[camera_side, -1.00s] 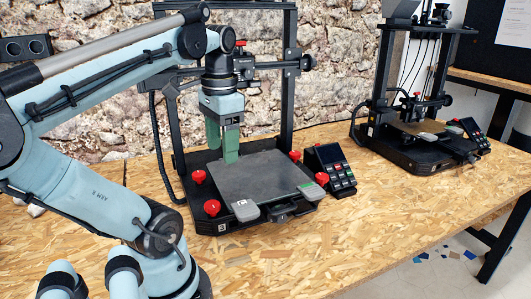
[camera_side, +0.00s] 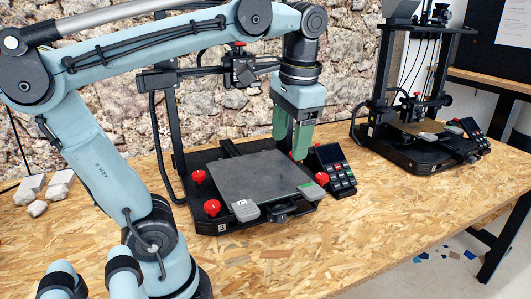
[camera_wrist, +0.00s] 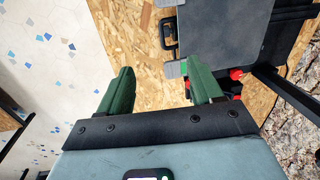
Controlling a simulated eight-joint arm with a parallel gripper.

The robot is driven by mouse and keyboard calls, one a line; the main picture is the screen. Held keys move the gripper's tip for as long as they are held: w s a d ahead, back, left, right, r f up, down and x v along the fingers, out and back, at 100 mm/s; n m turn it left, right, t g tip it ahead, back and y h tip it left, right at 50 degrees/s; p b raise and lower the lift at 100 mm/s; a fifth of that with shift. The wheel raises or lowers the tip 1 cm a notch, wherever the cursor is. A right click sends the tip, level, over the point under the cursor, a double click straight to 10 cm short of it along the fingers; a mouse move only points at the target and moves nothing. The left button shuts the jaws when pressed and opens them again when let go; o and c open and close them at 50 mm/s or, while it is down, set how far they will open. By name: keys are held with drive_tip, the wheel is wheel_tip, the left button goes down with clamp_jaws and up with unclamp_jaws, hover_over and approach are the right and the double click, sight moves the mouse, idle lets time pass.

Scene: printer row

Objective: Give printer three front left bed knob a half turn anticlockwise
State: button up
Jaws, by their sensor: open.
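Printer three (camera_side: 222,226), marked with a 3, stands on the table with its dark grey bed plate (camera_side: 245,180). A red knob (camera_side: 211,207) sits at the bed's front left corner. Another red knob (camera_side: 199,176) is behind it on the left, and one (camera_side: 322,178) is at the front right. My gripper (camera_side: 300,152), with green fingers, is over the bed's right side, well away from the front left knob. In the wrist view my gripper (camera_wrist: 162,66) is open and empty above the table, and a red knob (camera_wrist: 237,74) shows right of the fingers.
A control screen with keys (camera_side: 333,165) stands close to the right of my gripper. A second printer (camera_side: 425,130) is farther right. Grey stones and blocks (camera_side: 38,208) lie at the table's far left. The table front is clear.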

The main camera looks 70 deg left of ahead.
drive_tip(key=w+d, duration=0.1)
drive_tip(key=d, duration=0.1)
drive_tip(key=n+h, duration=0.2)
drive_tip(key=n, duration=0.3)
hover_over(213, 204)
wheel_tip(213, 204, down, 5)
wheel_tip(213, 204, down, 11)
drive_tip(key=shift+s+a+f, duration=0.1)
drive_tip(key=shift+a+f, duration=0.05)
drive_tip(key=shift+f, duration=0.05)
drive_tip(key=shift+f+n, duration=0.25)
drive_tip(key=shift+n, duration=0.55)
drive_tip(key=shift+m, duration=0.7)
wheel_tip(213, 204, up, 13)
drive_tip(key=w+d+r+m+y, duration=0.1)
drive_tip(key=w+d+r+m, duration=0.1)
drive_tip(key=w+d, duration=0.4)
drive_tip(key=w+d+r+m+y, duration=0.1)
drive_tip(key=w+d+r+m, duration=0.1)
drive_tip(key=w+d, duration=0.4)
drive_tip(key=w+m, duration=0.1)
drive_tip(key=w, duration=0.1)
drive_tip(key=shift+w+d+r+m, duration=0.2)
drive_tip(key=shift+w+d+m, duration=0.1)
drive_tip(key=shift+w+d, duration=0.1)
